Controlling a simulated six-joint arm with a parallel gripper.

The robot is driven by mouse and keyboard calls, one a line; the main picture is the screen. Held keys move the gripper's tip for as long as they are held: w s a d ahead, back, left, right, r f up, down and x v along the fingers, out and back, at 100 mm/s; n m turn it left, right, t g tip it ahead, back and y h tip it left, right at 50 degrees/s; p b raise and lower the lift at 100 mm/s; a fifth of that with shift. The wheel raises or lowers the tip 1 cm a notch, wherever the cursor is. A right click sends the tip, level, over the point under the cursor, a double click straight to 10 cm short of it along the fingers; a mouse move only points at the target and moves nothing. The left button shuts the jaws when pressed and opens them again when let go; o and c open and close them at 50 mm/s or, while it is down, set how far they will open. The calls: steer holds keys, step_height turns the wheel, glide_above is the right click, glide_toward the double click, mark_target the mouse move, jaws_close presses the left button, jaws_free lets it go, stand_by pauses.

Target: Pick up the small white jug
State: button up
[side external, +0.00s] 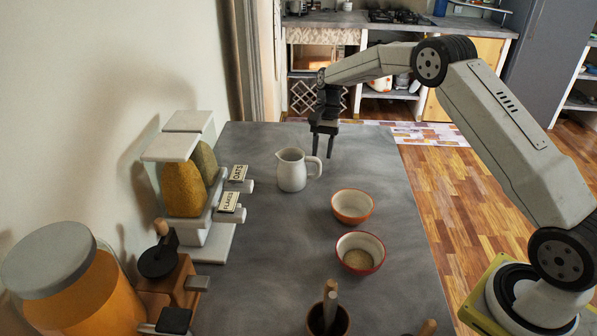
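The small white jug (291,172) stands upright on the grey counter (270,235), near its far end. Its handle points to the right and its spout to the left. My gripper (324,147) hangs fingers-down just to the right of the jug and looks higher than the counter top, near the jug's handle. The fingers appear apart with nothing between them. Whether a finger touches the handle cannot be told from this view.
Two bowls (352,206) (360,253) stand right of centre; the nearer holds something grainy. A cereal dispenser (183,188), a grinder (170,275) and a large orange jar (85,295) line the left wall. A brown cup (328,320) stands at the front. The counter's middle is clear.

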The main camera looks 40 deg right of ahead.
mark_target(319, 167)
steer(key=shift+f, duration=0.1)
steer(key=shift+x, duration=2.55)
jaws_close()
steer(key=shift+w, duration=0.1)
